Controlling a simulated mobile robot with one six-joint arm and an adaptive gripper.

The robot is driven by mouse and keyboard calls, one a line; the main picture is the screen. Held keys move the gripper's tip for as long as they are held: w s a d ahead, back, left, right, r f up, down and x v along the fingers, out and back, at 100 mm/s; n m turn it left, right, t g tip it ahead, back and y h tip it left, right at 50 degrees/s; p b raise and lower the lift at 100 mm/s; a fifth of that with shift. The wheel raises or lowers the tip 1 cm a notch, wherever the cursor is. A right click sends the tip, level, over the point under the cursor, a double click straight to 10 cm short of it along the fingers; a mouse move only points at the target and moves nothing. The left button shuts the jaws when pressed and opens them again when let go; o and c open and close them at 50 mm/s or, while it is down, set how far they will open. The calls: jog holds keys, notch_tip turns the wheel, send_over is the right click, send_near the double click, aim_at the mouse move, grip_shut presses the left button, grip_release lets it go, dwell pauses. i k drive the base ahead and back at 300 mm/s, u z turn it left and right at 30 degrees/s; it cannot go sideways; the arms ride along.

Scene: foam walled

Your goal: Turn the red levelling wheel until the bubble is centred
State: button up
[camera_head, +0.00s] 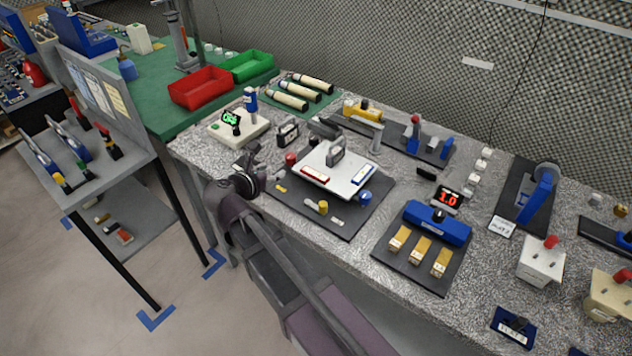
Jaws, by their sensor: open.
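The red levelling wheel (291,159) sits at the far left corner of a white levelling plate (340,166) on a dark base (348,224). A red-framed vial (315,174) and a blue-framed vial (362,175) lie on the plate. The bubbles are too small to make out. A blue wheel (365,197) stands at the plate's right corner and a yellow wheel (323,207) at the front. My gripper (250,155) is open and empty, left of the red wheel and apart from it, above the bench's front left part.
A grey handle (336,150) stands up from the plate. Red (200,88) and green (246,66) trays are farther back.

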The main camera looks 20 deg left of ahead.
aim_at(290, 157)
jog(key=u, duration=4.25)
jog(key=i, duration=0.1)
jog(key=z, duration=3.1)
